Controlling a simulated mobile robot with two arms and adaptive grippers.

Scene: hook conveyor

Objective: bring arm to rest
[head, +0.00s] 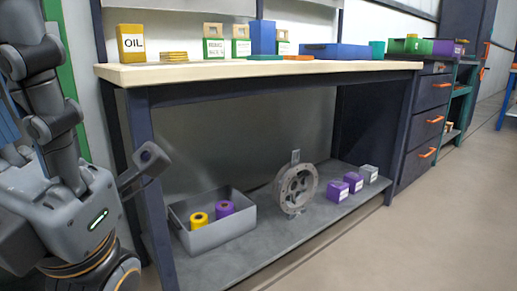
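My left arm (62,150) comes in along the left edge, folded in front of the left end of the workbench. Its grey housing with a green light and a short dark part sticking out to the right show. No gripper fingers can be made out on it. My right arm and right gripper are not in the picture. No object is seen held.
A workbench (210,72) carries an oil box (131,43), small boxes and a blue tray (335,51). Its lower shelf holds a grey bin (221,238) with yellow and purple rolls, a metal flange (296,188) and purple boxes (337,191). Floor at right is clear.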

